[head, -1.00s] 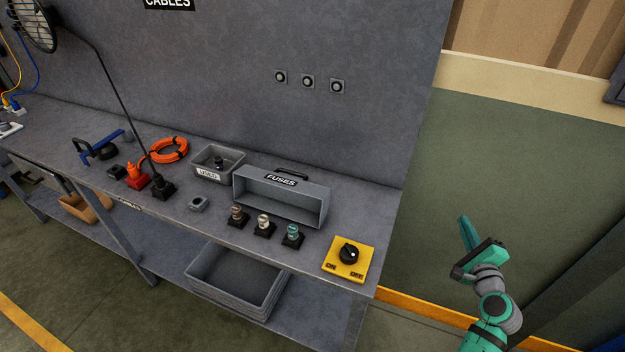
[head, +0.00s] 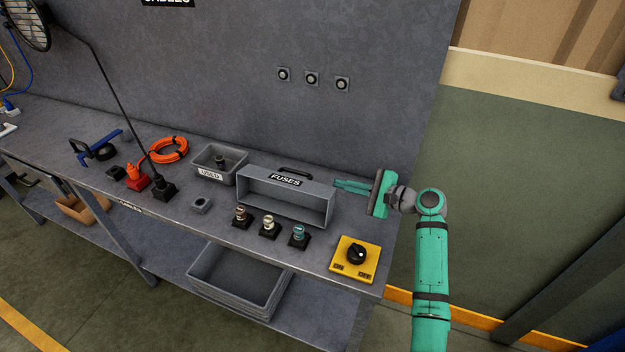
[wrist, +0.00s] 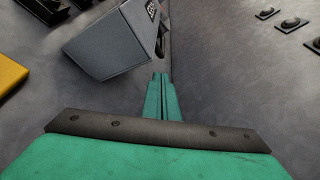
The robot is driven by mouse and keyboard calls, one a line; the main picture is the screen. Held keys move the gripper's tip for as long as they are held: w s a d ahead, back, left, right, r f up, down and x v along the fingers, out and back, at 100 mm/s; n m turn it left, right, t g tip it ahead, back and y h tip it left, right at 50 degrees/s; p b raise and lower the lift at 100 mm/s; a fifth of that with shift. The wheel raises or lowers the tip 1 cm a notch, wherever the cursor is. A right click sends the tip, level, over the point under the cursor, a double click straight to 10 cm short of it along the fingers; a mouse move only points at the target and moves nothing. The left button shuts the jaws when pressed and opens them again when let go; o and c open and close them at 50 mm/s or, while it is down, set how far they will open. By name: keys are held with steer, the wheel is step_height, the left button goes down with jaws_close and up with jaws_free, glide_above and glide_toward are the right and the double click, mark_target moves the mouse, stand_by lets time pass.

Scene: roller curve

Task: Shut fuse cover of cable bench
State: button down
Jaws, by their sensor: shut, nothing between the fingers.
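The fuse cover (head: 262,206) is a grey box-like hood labelled FUSES, with a dark handle (head: 295,172) on top. It stands on the cable bench (head: 215,237) behind a row of fuses, its open side facing the front. The fuses are brown (head: 241,216), cream (head: 269,227) and teal (head: 299,235), in black holders. My gripper (head: 336,186) is shut and empty, just right of the cover near its back top edge. In the wrist view the cover (wrist: 115,45) is ahead and left of the shut fingers (wrist: 160,80); a small gap seems to separate them.
A yellow switch plate (head: 345,266) with a black knob is at the bench's front right corner. A USED bin (head: 208,172) sits left of the cover. The grey back panel (head: 380,120) rises behind, with round buttons (head: 312,79).

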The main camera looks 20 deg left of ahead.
steer(key=x, duration=0.9)
steer(key=shift+a, duration=0.3)
